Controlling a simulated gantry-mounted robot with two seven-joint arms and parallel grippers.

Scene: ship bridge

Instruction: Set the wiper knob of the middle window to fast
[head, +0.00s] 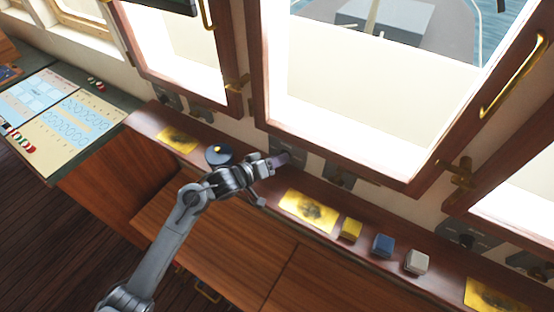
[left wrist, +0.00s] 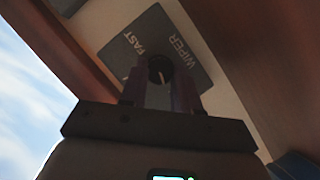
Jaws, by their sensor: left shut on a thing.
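The wiper panel (head: 315,158) is a dark grey plate on the wall below the left part of the large middle window (head: 350,115). In the left wrist view the plate (left wrist: 133,40) reads FAST and WIPER. Its round black knob (left wrist: 160,67) has a pale pointer mark, seen toward its lower edge in the picture, not toward the FAST lettering. My left gripper (head: 281,159) is at the panel. Its two fingers (left wrist: 160,85) are shut on the knob, one on each side. Other lettering is hidden by the gripper. My right gripper is not in view.
A second dark plate with a knob (head: 340,177) is just right of the panel. The ledge holds a dark blue round object (head: 218,154), a yellow chart (head: 309,211), and yellow (head: 351,229), blue (head: 383,245) and white (head: 417,262) blocks. Brass-handled window frames stand above.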

